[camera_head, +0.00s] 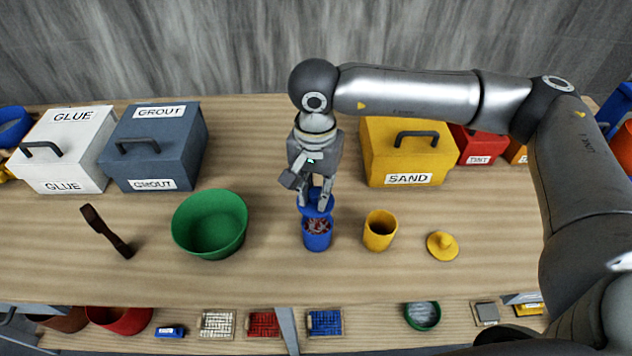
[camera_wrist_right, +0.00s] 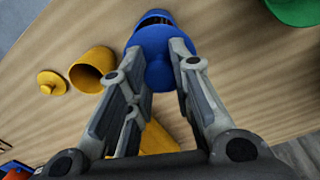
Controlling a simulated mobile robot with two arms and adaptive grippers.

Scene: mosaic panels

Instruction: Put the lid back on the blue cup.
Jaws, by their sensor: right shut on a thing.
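The blue cup (camera_head: 317,242) stands upright on the table, its opening partly visible with reddish contents inside. My right gripper (camera_head: 316,196) is shut on the blue lid (camera_head: 317,208) and holds it just above and behind the cup's opening. In the right wrist view the blue lid (camera_wrist_right: 152,48) is between the fingertips of my right gripper (camera_wrist_right: 157,52), with the blue cup (camera_wrist_right: 155,17) partly hidden beyond it. I cannot tell whether lid and cup touch. My left gripper is not in view.
A yellow cup (camera_head: 380,232) stands open close to the right, with its yellow lid (camera_head: 442,246) beside it. A green bowl (camera_head: 210,226) and a brown tool (camera_head: 106,231) are to the left. Boxes, including the yellow SAND box (camera_head: 408,155), line the back.

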